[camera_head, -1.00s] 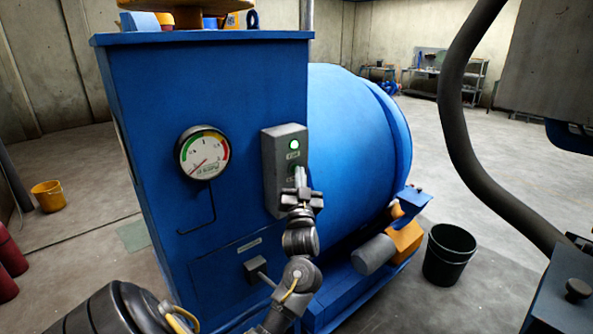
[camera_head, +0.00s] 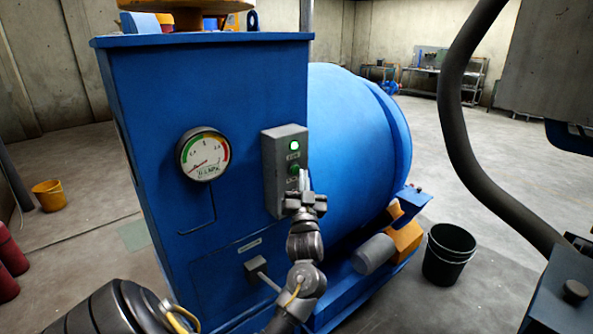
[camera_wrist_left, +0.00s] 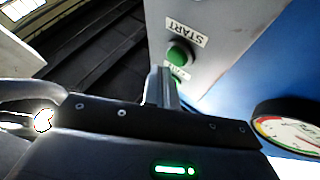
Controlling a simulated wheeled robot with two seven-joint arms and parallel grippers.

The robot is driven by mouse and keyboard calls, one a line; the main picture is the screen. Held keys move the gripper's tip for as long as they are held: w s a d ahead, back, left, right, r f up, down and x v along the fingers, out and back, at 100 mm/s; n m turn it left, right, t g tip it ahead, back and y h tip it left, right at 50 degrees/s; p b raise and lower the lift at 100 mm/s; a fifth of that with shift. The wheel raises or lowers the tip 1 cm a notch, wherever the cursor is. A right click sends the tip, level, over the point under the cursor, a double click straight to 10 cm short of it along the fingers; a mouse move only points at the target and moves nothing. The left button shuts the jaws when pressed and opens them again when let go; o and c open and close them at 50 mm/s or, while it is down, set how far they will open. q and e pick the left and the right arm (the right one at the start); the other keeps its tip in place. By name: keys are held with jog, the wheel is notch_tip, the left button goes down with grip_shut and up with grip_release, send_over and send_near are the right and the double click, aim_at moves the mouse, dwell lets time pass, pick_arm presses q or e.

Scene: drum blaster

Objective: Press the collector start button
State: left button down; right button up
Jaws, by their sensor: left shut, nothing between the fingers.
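The grey control box (camera_head: 275,188) is fixed to the front of the blue cabinet. It has a lit green lamp (camera_head: 294,146) at the top and a green start button (camera_head: 294,169) below it. In the left wrist view the start button (camera_wrist_left: 180,54) shows beside its START label (camera_wrist_left: 187,30); the lamp is partly hidden by the fingers. My left gripper (camera_head: 304,181) is shut and empty, its fingertips just right of and below the button in the head view. The button shows clear of the fingers; exact depth is hard to tell. My right gripper is out of view.
A round gauge (camera_head: 204,154) is on the blue cabinet (camera_head: 140,110). A large blue drum (camera_head: 350,140) stands behind the box. A black bucket (camera_head: 449,254) is on the floor at right, a yellow bucket (camera_head: 49,195) at left. A thick dark hose (camera_head: 456,130) hangs at right.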

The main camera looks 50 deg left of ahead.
pick_arm(q)
jog(key=shift+s+d+p, duration=0.2)
jog(key=shift+d+p, duration=0.6)
jog(key=shift+d, duration=1.65)
